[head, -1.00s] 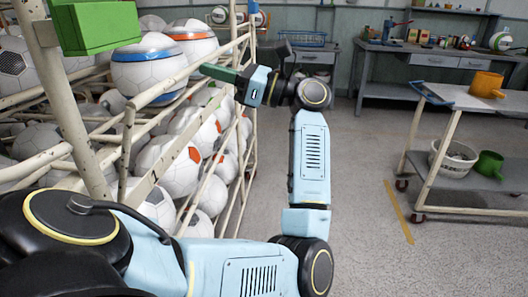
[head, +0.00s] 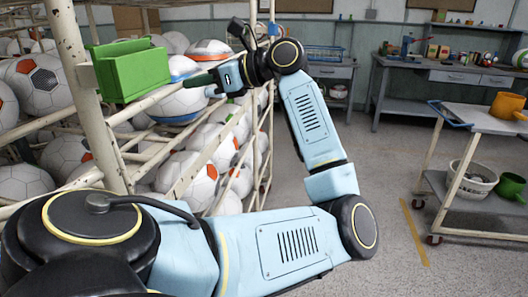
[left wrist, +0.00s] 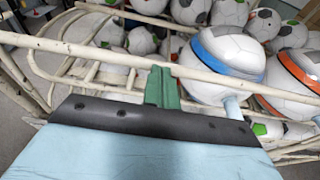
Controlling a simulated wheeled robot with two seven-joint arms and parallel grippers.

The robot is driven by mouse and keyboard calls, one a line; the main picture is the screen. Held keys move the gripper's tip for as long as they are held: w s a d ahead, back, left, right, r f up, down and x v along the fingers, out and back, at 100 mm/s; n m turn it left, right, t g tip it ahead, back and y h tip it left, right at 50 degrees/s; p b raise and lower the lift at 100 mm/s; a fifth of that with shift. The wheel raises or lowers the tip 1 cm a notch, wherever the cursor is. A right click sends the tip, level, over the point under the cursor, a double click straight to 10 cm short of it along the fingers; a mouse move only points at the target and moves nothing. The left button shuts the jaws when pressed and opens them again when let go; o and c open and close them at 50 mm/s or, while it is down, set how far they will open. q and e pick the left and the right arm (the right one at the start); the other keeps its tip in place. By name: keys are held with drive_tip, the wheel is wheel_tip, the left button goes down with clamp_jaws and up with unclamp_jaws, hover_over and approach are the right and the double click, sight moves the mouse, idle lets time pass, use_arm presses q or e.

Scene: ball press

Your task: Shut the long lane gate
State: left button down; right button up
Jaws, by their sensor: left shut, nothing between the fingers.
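A cream tubular rack holds rows of balls. A long cream rail (head: 150,98) slopes along its upper lane, and a rail also crosses the left wrist view (left wrist: 215,75). I cannot tell for sure which bar is the gate. My left gripper (head: 199,81), with green fingers, is shut and empty at the upper lane, by the blue-banded ball (head: 180,104). In the left wrist view its fingers (left wrist: 161,86) are together close to the rail; whether they touch it is unclear. The blue-banded ball (left wrist: 222,60) is just right of them. My right gripper is out of view.
A green box (head: 131,72) is fixed by the rack's front post (head: 76,60). An orange-banded ball (head: 209,50) sits farther back. A trolley (head: 478,120) with an orange pot stands right, and a workbench (head: 440,70) behind. The floor between is clear.

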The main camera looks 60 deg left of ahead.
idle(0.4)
